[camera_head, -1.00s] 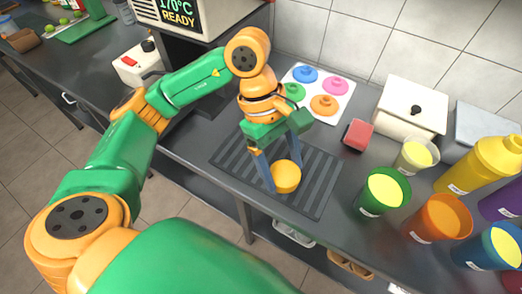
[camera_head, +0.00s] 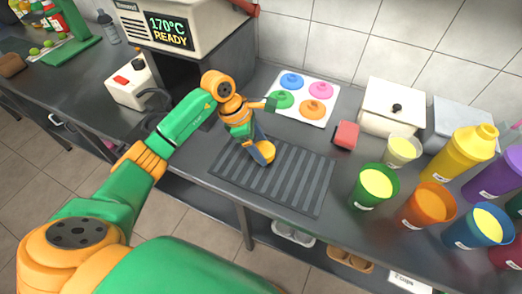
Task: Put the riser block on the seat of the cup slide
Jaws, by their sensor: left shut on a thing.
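My left gripper (camera_head: 258,155) is shut on a round yellow-orange block, the riser block (camera_head: 266,150), over the far part of a dark ribbed mat (camera_head: 300,184). The gripper is turned so that its fingers cover part of the block. I cannot tell how far the block is above the mat. I cannot make out a cup slide or its seat in this view. My right gripper is not in view.
A white board with coloured lids (camera_head: 302,97) lies behind the mat, with a red sponge (camera_head: 346,135) beside it. Several cups, including a green one (camera_head: 372,188), stand at the right. A machine with a lit display (camera_head: 168,32) stands at the back left.

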